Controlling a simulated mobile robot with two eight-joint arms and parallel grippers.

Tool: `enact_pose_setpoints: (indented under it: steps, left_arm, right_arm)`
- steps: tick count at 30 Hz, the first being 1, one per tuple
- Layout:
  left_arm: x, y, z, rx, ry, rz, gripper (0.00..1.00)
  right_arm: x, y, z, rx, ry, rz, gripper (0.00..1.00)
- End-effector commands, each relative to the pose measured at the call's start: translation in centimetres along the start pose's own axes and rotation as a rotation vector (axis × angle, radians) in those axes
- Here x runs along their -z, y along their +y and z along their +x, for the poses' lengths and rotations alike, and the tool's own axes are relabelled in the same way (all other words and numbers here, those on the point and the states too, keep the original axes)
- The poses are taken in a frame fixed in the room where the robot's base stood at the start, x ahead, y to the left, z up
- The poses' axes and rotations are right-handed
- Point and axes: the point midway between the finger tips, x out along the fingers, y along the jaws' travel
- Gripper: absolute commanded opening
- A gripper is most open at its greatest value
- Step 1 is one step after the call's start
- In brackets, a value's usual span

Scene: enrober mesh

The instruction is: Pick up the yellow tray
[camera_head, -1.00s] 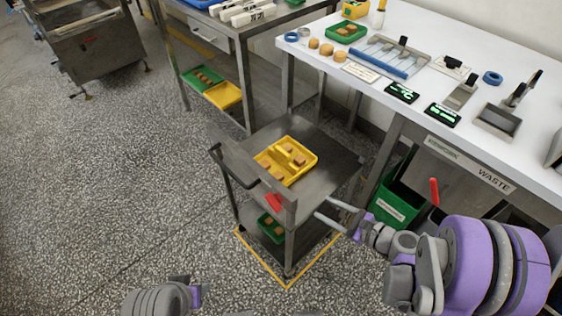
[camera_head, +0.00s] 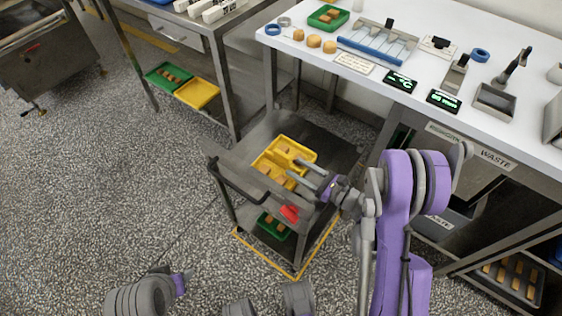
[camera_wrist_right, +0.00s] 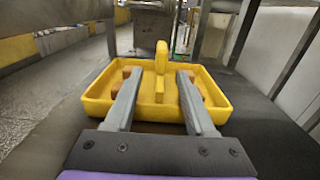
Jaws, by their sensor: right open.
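The yellow tray (camera_head: 304,150) lies on top of the steel cart, with brown blocks in it. In the right wrist view the tray (camera_wrist_right: 97,92) shows an upright yellow piece (camera_wrist_right: 161,58) in its middle, with blocks on both sides. My right gripper (camera_head: 297,167) is open over the tray. Its two fingers (camera_wrist_right: 158,78) reach out over the tray, apart, with the upright piece between and beyond them; I cannot tell if they touch it. Part of my left arm's end shows at the lower left; the left gripper's fingers cannot be made out.
The cart (camera_head: 335,160) has a raised handle side and a green tray (camera_head: 273,226) on its lower shelf. A white worktable (camera_head: 425,50) with tools stands behind it on the right. Another yellow tray (camera_head: 197,93) and a green tray lie on a shelf at left. Floor at left is clear.

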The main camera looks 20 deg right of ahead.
Motion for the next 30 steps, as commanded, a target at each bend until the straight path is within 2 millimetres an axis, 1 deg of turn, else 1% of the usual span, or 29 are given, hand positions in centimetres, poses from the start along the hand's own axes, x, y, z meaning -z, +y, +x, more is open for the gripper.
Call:
enact_pose_setpoints:
  steps: [1, 7, 12, 15, 18, 24, 26, 30]
  left_arm:
    - [0.0, 0.0, 0.0, 0.000, 0.000, 0.000, 0.50]
    - [0.0, 0.0, 0.0, 0.000, 0.000, 0.000, 0.50]
    - [-0.1, 0.0, 0.3, 0.000, -0.001, 0.000, 0.50]
    - [-0.1, 0.0, 0.3, 0.000, -0.001, 0.000, 0.50]
    - [-0.1, 0.0, 0.3, 0.000, -0.001, 0.000, 0.50]
    - [-0.1, 0.0, 0.3, 0.000, -0.001, 0.000, 0.50]
    - [-0.1, 0.0, 0.3, 0.000, -0.001, 0.000, 0.50]
    - [-0.1, 0.0, 0.3, 0.000, -0.001, 0.000, 0.50]
  right_arm:
    - [0.1, 0.1, 0.6, -0.001, 0.000, 0.000, 0.55]
    - [0.3, 0.0, 2.2, -0.001, 0.001, -0.001, 0.55]
    - [0.4, 0.0, 4.8, -0.003, 0.001, 0.000, 0.55]
    - [0.4, 0.0, 6.0, -0.002, 0.001, 0.000, 0.55]
    - [0.4, -0.1, 6.5, 0.000, 0.001, -0.001, 0.55]
    - [0.3, -0.1, 6.6, 0.001, 0.001, -0.001, 0.55]
    - [0.3, -0.1, 6.5, 0.001, 0.001, -0.001, 0.46]
    - [0.3, -0.1, 6.5, 0.001, 0.001, -0.001, 0.21]
